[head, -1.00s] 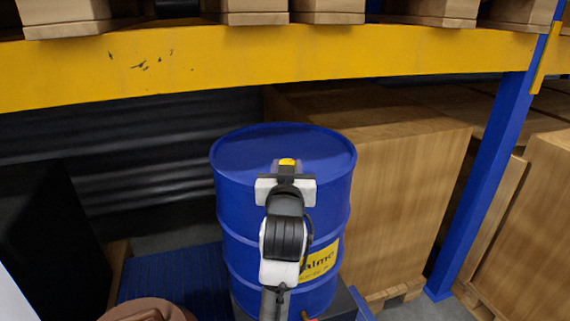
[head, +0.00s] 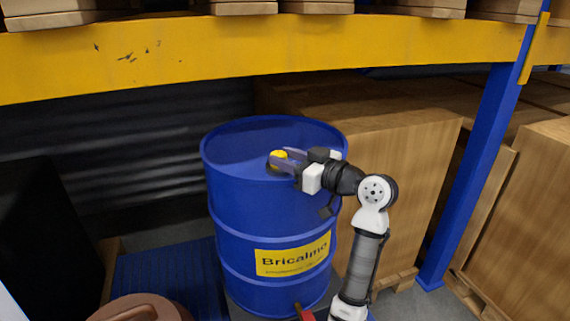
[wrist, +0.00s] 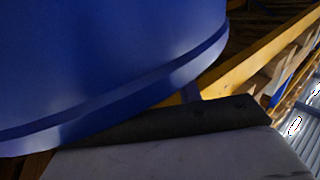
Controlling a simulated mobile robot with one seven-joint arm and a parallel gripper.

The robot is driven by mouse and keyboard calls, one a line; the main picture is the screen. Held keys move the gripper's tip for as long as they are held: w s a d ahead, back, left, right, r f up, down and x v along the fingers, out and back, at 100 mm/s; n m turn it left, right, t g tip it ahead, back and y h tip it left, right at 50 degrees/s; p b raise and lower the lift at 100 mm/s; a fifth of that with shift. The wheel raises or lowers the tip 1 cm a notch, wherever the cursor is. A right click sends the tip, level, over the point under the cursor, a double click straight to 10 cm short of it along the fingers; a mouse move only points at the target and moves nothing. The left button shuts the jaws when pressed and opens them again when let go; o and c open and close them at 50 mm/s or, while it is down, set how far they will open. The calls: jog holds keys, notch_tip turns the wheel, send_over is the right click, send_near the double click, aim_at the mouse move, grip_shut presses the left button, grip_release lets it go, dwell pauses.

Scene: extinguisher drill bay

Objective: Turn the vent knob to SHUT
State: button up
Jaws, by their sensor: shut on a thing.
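The fingers partly cover the knob, and no SHUT mark can be read. In the wrist view the drum's lid and rim (wrist: 110,60) fill the upper left; the knob and fingertips are not visible there.
A yellow rack beam (head: 300,50) crosses above the drum, with wooden pallets on it. A large brown box (head: 400,175) stands close on the right, beside a blue rack post (head: 480,170). A black object (head: 45,220) stands at the left.

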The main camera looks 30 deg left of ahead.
jog(key=shift+w+n+g+h+b, duration=0.15)
jog(key=shift+w+n+g+b, duration=0.2)
jog(key=shift+n+g, duration=0.95)
jog(key=shift+w+n+g+h+b, duration=0.15)
jog(key=shift+n+g+b, duration=0.4)
jog(key=shift+g, duration=1.25)
jog(key=shift+n, duration=0.25)
jog(key=o, duration=1)
jog(key=shift+a, duration=0.1)
jog(key=b+v, duration=0.2)
jog(key=v, duration=1.1)
jog(key=shift+w+d, duration=0.15)
jog(key=shift+d, duration=0.25)
jog(key=shift+d, duration=0.15)
